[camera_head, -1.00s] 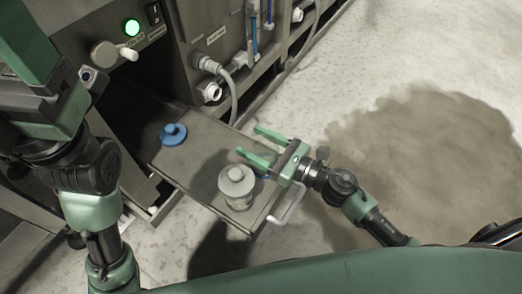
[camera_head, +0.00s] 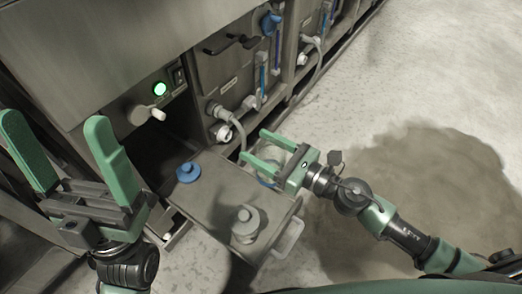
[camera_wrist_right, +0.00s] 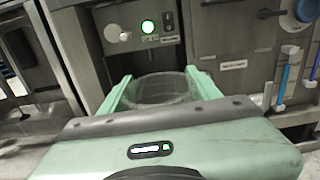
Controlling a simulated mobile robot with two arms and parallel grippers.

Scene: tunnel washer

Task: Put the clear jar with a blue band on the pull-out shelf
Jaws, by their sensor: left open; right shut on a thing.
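The clear jar with a blue band (camera_head: 268,158) is between the fingers of my right gripper (camera_head: 262,148), which is shut on it. The glassy jar (camera_wrist_right: 160,90) also shows between the fingers in the right wrist view. In the head view it appears over the right edge of the pull-out shelf (camera_head: 212,198); I cannot tell whether its base touches the shelf. A bit of its blue shows below the fingers. My left gripper (camera_head: 57,125) is open and empty, in front of the machine at the left.
A grey lidded jar (camera_head: 245,225) stands near the shelf's front end, and a blue knobbed piece (camera_head: 188,173) lies near its back. The shelf middle is bare. A handle (camera_head: 288,238) is on the shelf's front. A hose (camera_head: 240,133) hangs behind my right gripper.

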